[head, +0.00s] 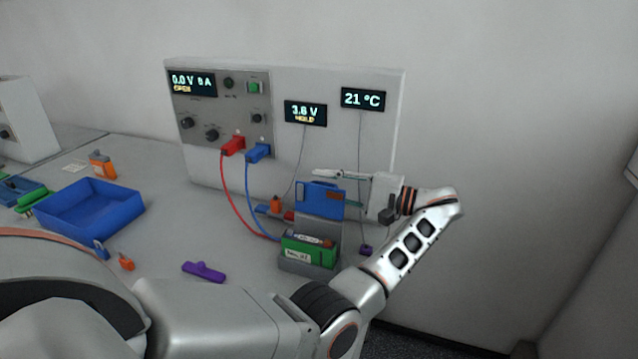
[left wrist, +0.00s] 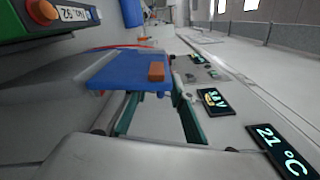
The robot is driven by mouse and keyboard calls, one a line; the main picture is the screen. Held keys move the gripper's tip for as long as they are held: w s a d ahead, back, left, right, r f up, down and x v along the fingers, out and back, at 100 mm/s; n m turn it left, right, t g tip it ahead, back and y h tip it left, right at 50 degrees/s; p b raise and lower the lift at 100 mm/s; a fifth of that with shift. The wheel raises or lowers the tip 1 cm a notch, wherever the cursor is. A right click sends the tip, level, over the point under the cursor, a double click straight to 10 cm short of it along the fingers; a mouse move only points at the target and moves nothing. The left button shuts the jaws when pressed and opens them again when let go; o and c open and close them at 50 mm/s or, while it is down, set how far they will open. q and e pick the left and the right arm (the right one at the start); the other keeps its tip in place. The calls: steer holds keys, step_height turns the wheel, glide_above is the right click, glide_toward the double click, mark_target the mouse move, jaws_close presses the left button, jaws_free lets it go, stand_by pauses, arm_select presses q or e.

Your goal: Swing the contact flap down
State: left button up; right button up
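The contact flap (head: 318,199) is a blue plate standing raised behind the battery fixture (head: 310,266). In the left wrist view the blue flap (left wrist: 125,68) carries a small orange-brown block and covers part of my fingers. The fixture holds a green block (head: 306,252) with a white label and a battery on top. My left gripper (head: 335,174) reaches in from the right, at the flap's upper edge on its wall side. In the left wrist view its two teal fingers (left wrist: 160,108) are apart, with nothing visible between them. Contact with the flap is unclear. My right gripper is out of view.
The cycler panel (head: 350,140) stands behind, with displays. A red plug (head: 232,147) and a blue plug (head: 258,153) have cables running down towards the fixture. A blue tray (head: 78,221) is at the left. A purple piece (head: 204,272) lies on open table in front.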

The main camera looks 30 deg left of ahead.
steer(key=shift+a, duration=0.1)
arm_select(q)
jaws_close()
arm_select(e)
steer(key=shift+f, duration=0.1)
arm_select(q)
steer(key=shift+s+r, duration=0.1)
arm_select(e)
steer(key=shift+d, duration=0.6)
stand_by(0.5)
